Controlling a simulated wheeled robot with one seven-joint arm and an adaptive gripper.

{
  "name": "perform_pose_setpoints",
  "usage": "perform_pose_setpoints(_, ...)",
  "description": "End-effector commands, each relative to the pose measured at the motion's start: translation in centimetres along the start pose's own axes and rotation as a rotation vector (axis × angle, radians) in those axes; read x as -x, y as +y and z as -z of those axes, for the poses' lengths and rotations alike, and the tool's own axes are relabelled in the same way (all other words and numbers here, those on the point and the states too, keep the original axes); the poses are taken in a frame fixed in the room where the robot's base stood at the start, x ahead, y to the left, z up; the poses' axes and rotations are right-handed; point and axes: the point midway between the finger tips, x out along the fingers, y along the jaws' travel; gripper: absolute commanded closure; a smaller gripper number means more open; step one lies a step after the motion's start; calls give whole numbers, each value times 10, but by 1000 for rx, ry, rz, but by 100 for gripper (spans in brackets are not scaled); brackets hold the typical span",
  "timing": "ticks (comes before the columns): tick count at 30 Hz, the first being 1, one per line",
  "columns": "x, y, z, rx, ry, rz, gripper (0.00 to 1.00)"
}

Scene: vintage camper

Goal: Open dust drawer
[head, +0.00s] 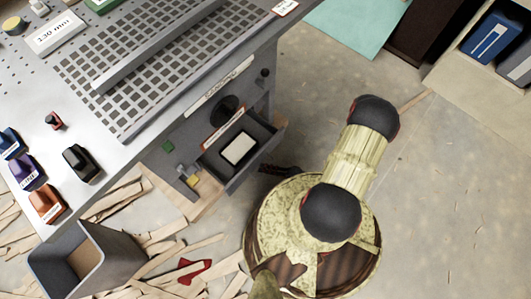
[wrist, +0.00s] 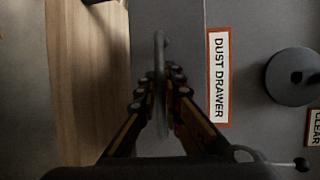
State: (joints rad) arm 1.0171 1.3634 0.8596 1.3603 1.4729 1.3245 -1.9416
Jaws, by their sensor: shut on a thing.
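The dust drawer (head: 238,183) is a grey drawer pulled partly out of the grey bench, and its open top shows in the head view. A pale block or card (head: 239,148) lies inside it. The red-framed label (head: 223,128) above it reads DUST DRAWER in the wrist view (wrist: 219,76). My gripper (wrist: 160,75) is shut on the drawer's grey bar handle (wrist: 159,45), with the fingers on both sides of it. In the head view, the dark gripper (head: 279,170) shows only in part by the drawer's front corner, and its grip is hidden behind my arm.
The bench top has a perforated grid (head: 170,65) and several coloured blocks at the left. A grey bin (head: 60,262) and wood strips (head: 150,240) lie on the floor at lower left. A dark round knob (wrist: 292,76) is right of the label.

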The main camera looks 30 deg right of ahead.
Motion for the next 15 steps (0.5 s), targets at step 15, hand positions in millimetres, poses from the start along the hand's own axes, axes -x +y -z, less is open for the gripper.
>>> perform_pose_setpoints(15,7,3,-6,1,-1,-2,100)
